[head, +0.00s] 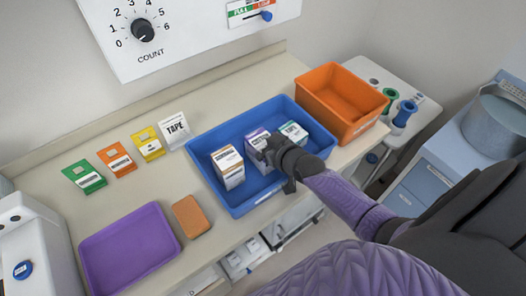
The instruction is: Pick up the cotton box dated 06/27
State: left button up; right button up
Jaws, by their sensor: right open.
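Three small white boxes stand in a blue tray (238,200) on the counter. The left box (228,168) has an orange-brown top edge, the middle box (257,141) a purple one, and the right box (294,132) a green one. The print is too small to read, so I cannot tell which is dated 06/27. My right gripper (277,163) is open over the tray, close to the middle box and partly covering it. I cannot tell whether it touches that box. My left gripper is out of view.
An orange bin (342,98) stands right of the tray. A purple tray (130,250) and a brown block (190,216) lie to the left. Several coloured packets and a white TAPE pack (174,130) line the back. A dial panel (180,30) hangs on the wall above.

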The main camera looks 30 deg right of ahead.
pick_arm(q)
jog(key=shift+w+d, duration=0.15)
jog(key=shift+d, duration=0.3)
pick_arm(e)
jog(key=c, duration=1)
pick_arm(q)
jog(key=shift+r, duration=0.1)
pick_arm(e)
jog(key=shift+r, duration=0.1)
